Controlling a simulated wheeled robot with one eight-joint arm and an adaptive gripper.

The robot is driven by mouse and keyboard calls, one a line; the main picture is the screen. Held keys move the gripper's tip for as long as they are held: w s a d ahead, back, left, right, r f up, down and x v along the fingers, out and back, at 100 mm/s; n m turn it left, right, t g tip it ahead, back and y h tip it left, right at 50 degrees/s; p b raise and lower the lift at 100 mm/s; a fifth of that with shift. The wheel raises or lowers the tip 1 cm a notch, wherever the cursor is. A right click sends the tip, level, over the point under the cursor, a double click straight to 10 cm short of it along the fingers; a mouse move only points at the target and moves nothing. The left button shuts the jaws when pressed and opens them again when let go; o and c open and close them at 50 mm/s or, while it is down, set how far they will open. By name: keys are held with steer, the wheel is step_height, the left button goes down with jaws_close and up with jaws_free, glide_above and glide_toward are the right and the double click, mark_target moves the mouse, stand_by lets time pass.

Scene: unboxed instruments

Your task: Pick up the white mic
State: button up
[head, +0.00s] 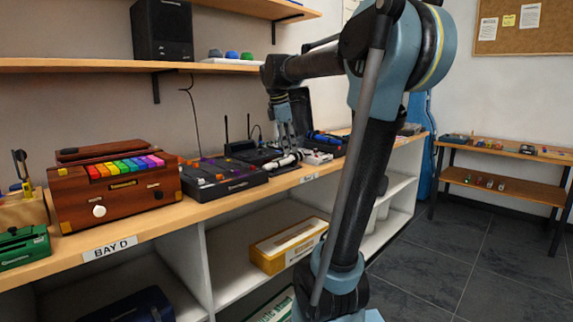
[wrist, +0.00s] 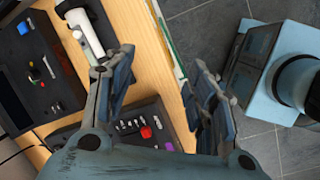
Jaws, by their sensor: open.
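In the head view a small white item (head: 283,161), which looks like the same mic, lies near the counter's front edge just under my fingertips. My gripper (wrist: 160,68) is open with nothing between its fingers; the left finger is close to the mic's near end and hides a little around it. In the head view my gripper (head: 287,143) points down above the counter. I cannot tell whether a finger touches the mic.
A black device with knobs (wrist: 38,68) is left of the mic, and another dark panel (wrist: 140,126) lies below the fingers. A mixer (head: 222,179) and a wooden xylophone box (head: 118,192) stand further left. A shelf (head: 215,66) runs above the counter.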

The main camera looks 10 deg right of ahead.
steer(key=w+a+r+n+h, duration=0.1)
steer(key=w+a+r+n, duration=0.1)
steer(key=w+r+n, duration=0.3)
steer(key=w+a+r+n, duration=0.2)
steer(key=w, duration=0.5)
glide_above(285, 160)
steer(key=w+a, duration=0.1)
step_height(285, 160, down, 11)
steer(key=shift+a+r, duration=0.15)
steer(key=shift+x, duration=2.7)
steer(key=shift+w, duration=0.1)
jaws_close()
